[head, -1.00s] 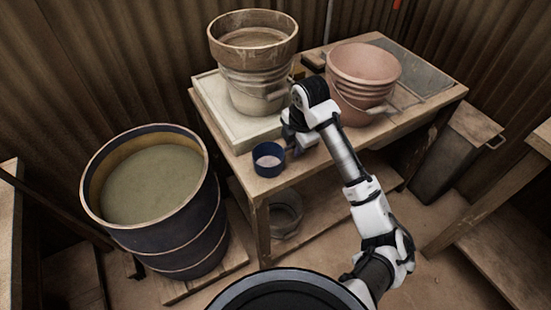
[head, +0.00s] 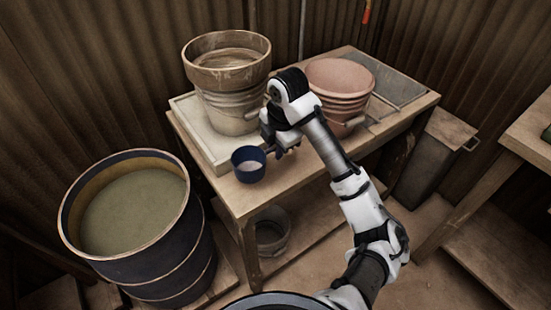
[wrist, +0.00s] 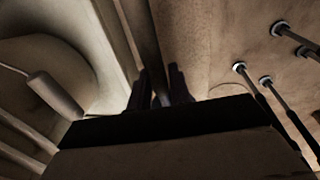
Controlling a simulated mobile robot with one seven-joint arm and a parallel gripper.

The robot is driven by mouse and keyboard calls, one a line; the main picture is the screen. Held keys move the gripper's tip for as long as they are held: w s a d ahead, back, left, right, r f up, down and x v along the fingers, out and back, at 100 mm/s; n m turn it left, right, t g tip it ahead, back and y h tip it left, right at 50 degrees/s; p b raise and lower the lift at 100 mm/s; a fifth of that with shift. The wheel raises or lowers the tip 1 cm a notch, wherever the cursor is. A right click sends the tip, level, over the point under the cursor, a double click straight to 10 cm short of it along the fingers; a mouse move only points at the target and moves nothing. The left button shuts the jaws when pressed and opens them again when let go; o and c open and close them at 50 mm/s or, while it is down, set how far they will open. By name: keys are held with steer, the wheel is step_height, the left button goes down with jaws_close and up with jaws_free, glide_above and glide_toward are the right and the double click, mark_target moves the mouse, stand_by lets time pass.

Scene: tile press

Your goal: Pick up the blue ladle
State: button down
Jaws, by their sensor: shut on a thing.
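The blue ladle (head: 249,165) shows as a dark blue round cup with a pale inside, over the front left part of the wooden table (head: 300,172). My gripper (head: 276,148) is just right of the cup, shut on the ladle; its handle is mostly hidden by the gripper. The cup looks upright and slightly raised, though the gap to the tabletop is hard to tell.
A large bucket (head: 227,80) stands on a pale board (head: 192,122) behind the ladle. A pink bucket (head: 341,82) stands behind my arm. A dark drum (head: 160,262) of greenish liquid is at left. A clear bucket (head: 270,232) sits on the lower shelf.

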step_height(320, 180, up, 14)
steer(key=shift+r, duration=0.2)
steer(key=shift+a+f, duration=0.1)
stand_by(0.8)
